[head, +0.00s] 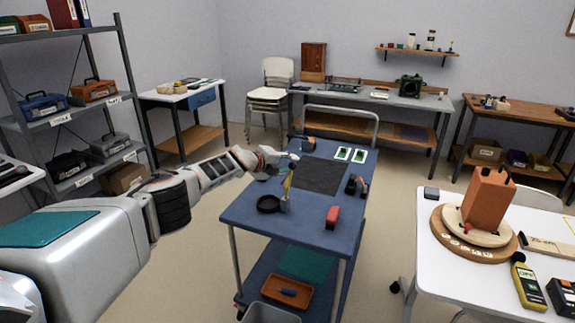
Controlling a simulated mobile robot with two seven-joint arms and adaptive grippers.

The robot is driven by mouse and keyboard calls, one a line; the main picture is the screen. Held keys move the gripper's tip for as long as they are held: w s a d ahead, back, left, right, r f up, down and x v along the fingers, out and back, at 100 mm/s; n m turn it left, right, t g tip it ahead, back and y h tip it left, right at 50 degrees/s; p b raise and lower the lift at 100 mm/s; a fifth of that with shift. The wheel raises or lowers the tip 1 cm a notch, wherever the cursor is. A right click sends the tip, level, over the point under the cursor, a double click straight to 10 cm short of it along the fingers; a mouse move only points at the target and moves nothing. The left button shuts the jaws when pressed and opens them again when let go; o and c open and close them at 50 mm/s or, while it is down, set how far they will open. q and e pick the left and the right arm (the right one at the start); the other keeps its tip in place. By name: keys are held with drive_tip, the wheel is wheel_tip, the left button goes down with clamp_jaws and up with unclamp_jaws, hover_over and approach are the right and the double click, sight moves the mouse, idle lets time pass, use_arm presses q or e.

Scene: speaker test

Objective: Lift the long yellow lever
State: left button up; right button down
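The long yellow lever (287,184) stands up steeply from a small grey base (285,205) on the blue cart's (302,228) top, near its left edge. My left gripper (287,160) reaches in from the left, just above the lever's upper end. The gripper is small in the head view, so I cannot tell whether its fingers are apart or touching the lever. My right gripper is not in view.
On the cart a black round dish (268,204) lies beside the lever's base. A white table (450,265) with an orange box (488,200) stands right.

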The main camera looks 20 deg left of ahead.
use_arm(q)
drive_tip(key=shift+s+d+f, duration=0.15)
drive_tip(key=shift+d, duration=0.4)
drive_tip(key=shift+s+d+f, duration=0.1)
drive_tip(key=shift+d, duration=0.4)
drive_tip(key=shift+s+a+r, duration=0.1)
drive_tip(key=shift+s+a, duration=0.05)
drive_tip(key=shift+s, duration=0.25)
drive_tip(key=shift+s+a+r, duration=0.2)
drive_tip(key=shift+s+r, duration=0.65)
drive_tip(key=shift+s, duration=0.05)
approach(292, 166)
drive_tip(key=shift+s+a, duration=0.2)
drive_tip(key=shift+a, duration=1.1)
